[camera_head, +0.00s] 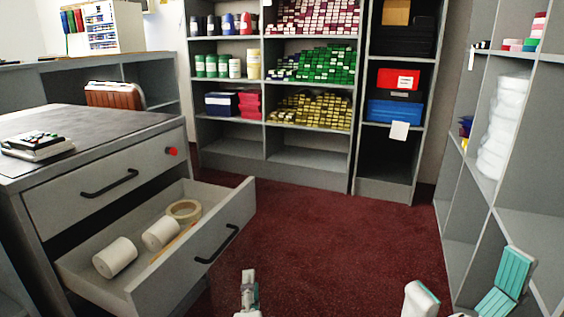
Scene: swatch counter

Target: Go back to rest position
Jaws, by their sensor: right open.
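My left gripper (248,290) shows at the bottom edge, left of centre, just right of the open drawer's front. It is seen nearly edge-on, so I cannot tell whether its fingers are apart. My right gripper (468,275) is at the bottom right, by the right-hand shelves. Its two fingers, with teal pads, are wide apart and nothing is between them. The rest of both arms is out of frame.
The lower drawer (232,222) of the grey counter is pulled out, holding two white rolls (115,257) and a tape ring (184,210). A calculator-like device (36,143) lies on top. Grey shelves (480,210) stand close at right. Red carpet (330,235) is clear between.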

